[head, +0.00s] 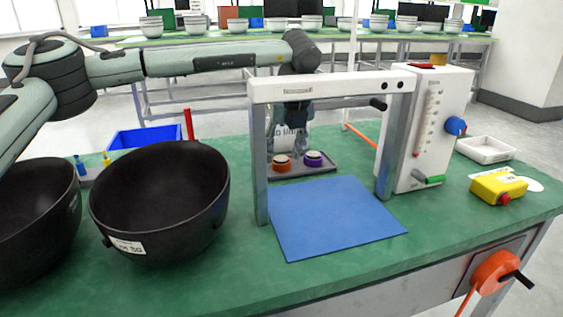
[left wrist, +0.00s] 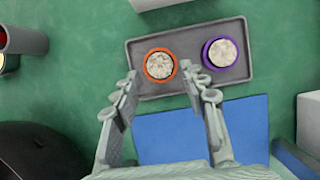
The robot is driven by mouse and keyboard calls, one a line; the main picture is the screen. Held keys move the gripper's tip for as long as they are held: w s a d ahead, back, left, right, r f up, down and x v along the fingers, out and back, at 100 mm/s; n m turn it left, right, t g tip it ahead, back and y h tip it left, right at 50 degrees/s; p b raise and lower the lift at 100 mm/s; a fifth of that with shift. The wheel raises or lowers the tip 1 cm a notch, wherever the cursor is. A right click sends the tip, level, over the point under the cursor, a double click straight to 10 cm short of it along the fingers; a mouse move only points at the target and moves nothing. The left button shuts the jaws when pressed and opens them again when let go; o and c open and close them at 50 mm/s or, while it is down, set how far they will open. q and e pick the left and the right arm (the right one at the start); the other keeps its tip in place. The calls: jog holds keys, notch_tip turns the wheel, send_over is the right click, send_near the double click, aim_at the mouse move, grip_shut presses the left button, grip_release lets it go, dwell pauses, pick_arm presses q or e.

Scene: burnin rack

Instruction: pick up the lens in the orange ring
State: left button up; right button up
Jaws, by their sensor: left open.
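The lens in the orange ring (left wrist: 160,65) sits on the left part of a grey tray (left wrist: 190,32) in the left wrist view. It also shows in the head view (head: 282,164), behind the white-topped frame. A second lens in a purple ring (left wrist: 221,53) sits to its right on the same tray. My left gripper (left wrist: 163,88) is open and empty, its two fingers pointing toward the tray, with the orange-ringed lens ahead between them. In the head view the left gripper (head: 289,140) hangs down over the tray, partly hidden by the frame. My right gripper is not in view.
A frame (head: 259,165) with a white crossbar stands in front of the tray, and a blue mat (head: 335,220) lies at its foot. A white panel box (head: 435,130) stands right. Large black bowls (head: 160,205) stand left. A yellow box (head: 497,188) lies far right.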

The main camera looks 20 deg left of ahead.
aim_at(281, 164)
pick_arm(q)
jog(key=shift+x, duration=1.35)
jog(key=c, duration=0.5)
jog(key=shift+r, duration=0.15)
